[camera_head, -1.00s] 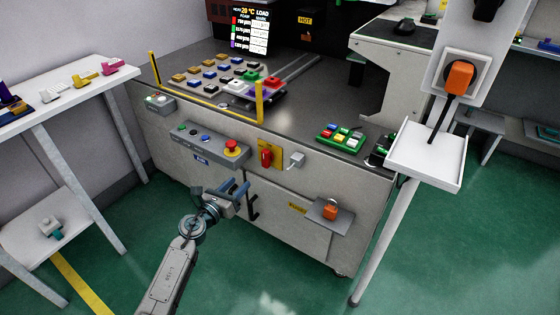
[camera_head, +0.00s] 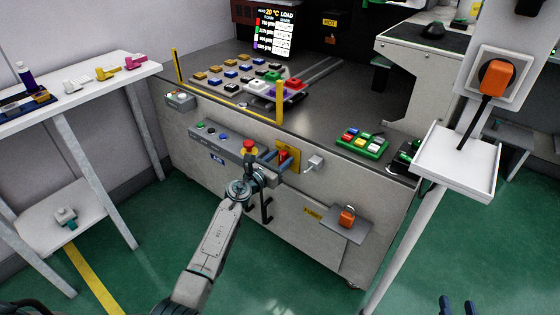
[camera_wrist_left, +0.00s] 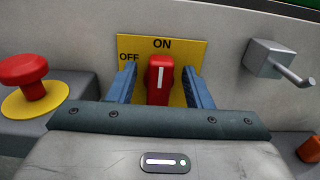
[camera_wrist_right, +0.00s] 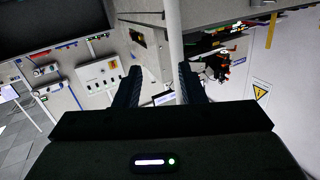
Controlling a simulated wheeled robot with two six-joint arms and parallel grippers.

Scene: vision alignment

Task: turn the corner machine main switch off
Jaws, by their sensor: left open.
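The main switch is a red rotary handle (camera_wrist_left: 160,82) on a yellow plate (camera_wrist_left: 192,52) marked OFF and ON. The handle stands upright, its white line pointing toward ON. It also shows in the head view (camera_head: 283,156) on the machine's front, partly hidden by my gripper. My left gripper (camera_wrist_left: 160,72) is open, with one finger on each side of the handle; gaps show beside it, so it does not grip it. In the head view the left gripper (camera_head: 276,162) is at the plate. My right gripper (camera_wrist_right: 160,72) is open and empty, away from the machine; its fingertips show at the bottom right in the head view (camera_head: 458,304).
A red emergency button (camera_wrist_left: 28,75) on a grey control box is left of the switch. A grey bracket with a hook (camera_wrist_left: 270,60) sticks out to the right. A small shelf with an orange item (camera_head: 347,217) is lower right. A white post with a tray (camera_head: 455,160) stands right.

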